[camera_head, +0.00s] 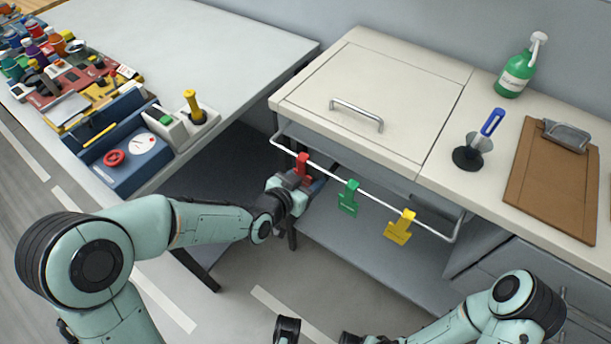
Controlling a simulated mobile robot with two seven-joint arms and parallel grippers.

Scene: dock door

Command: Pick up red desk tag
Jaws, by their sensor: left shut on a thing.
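The red desk tag (302,164) is on the metal rail (376,195) along the front of the white-topped cabinet, at the left end of the row. My left gripper (302,180) is at the red tag from below and is shut on it; its fingers hide the lower part of the tag. The tag is still at the rail. A green tag (348,197) and a yellow tag (400,227) hang on the same rail to the right. My right arm shows at the lower right; its gripper (316,338) is only partly visible at the bottom edge.
A table (238,48) at left carries a blue control box (117,152) and many coloured items. The cabinet top (385,85) has a handle. A green spray bottle (515,74), a blue-handled tool on a black base (467,157) and a clipboard (553,185) stand or lie right.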

